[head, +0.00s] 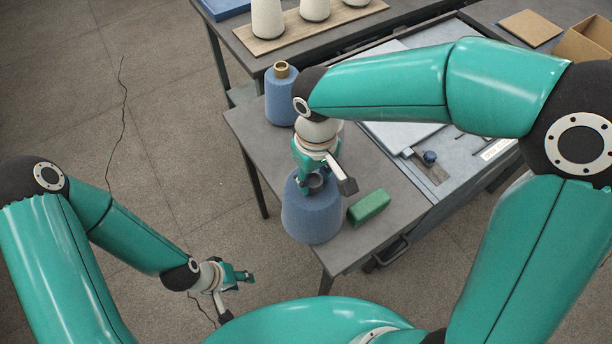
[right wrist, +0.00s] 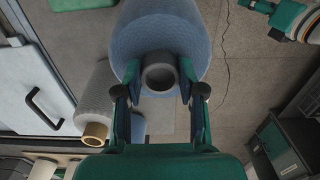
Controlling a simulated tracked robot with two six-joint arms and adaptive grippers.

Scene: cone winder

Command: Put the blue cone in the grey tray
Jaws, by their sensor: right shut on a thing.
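The blue cone (head: 312,215), with a grey tube end, is at the near left corner of the small grey table. My right gripper (head: 317,180) is above it, shut on its tube. In the right wrist view the tube end (right wrist: 158,73) of the blue cone (right wrist: 160,35) sits between the two fingers (right wrist: 160,100). I cannot tell whether the cone's base touches the table. A pale grey flat panel (head: 405,118) lies right of the table; I cannot tell whether it is the grey tray. My left gripper (head: 238,278) is low over the floor, away from the cone; its jaws are unclear.
A second blue cone (head: 280,100) with a brown tube end stands farther back on the table. A green block (head: 368,207) lies right of the held cone. Pale cones (head: 267,20) stand on a wooden board behind. A cardboard box (head: 590,42) is at the far right.

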